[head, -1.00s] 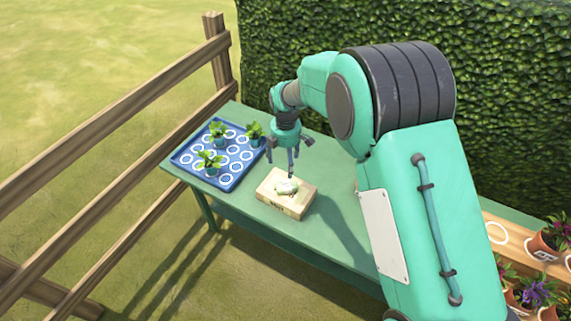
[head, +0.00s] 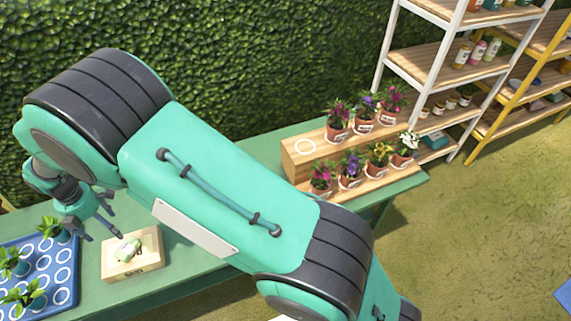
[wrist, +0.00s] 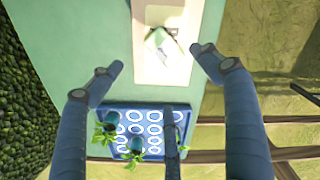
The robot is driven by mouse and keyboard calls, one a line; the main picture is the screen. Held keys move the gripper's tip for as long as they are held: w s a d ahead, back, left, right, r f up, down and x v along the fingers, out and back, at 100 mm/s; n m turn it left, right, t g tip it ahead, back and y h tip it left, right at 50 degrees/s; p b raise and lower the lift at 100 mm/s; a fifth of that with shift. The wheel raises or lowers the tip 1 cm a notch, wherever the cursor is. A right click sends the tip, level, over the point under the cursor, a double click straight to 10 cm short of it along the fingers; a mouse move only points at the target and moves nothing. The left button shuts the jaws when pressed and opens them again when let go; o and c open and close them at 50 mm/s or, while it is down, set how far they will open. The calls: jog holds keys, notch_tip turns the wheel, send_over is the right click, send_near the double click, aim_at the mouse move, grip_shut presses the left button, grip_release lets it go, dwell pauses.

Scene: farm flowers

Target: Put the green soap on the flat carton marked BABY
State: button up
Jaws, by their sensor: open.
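The green soap (head: 128,248), pale green with white, lies on top of a flat tan carton (head: 148,262) on the green table. The carton has a dark marking on its front side, too small to read. In the wrist view the soap (wrist: 163,45) sits on the carton (wrist: 150,77), near its middle. My gripper (head: 101,236) is open and empty, just above and to the left of the soap. In the wrist view its fingers (wrist: 158,60) are spread wide, with the soap in the gap beyond them, apparently apart from it.
A blue tray (head: 68,300) with white rings and several green seedlings stands left of the carton. A wooden stepped stand (head: 300,165) holds several potted flowers at the table's right end. White (head: 395,35) and yellow (head: 510,90) shelves stand behind. A hedge (head: 250,60) backs the table.

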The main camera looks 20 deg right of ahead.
jog(key=s+d+r+m+t+y, duration=0.15)
jog(key=d+r+m, duration=1.05)
jog(key=d+r, duration=1.75)
jog(key=s+d+r+m+t, duration=0.1)
jog(key=s+d+r+m, duration=0.15)
jog(key=s+d, duration=0.4)
jog(key=s+d+r+m+t, duration=0.1)
jog(key=s+d+r+m, duration=0.2)
jog(key=d, duration=0.6)
jog(key=s+d+m+t, duration=0.1)
jog(key=s+d+m, duration=0.3)
jog(key=s, duration=0.4)
jog(key=s+d+f+m+t+h, duration=0.1)
jog(key=s+d+m, duration=0.4)
jog(key=s+d, duration=0.2)
jog(key=shift+s+f, duration=0.2)
jog(key=shift+s, duration=0.4)
jog(key=shift+h, duration=0.25)
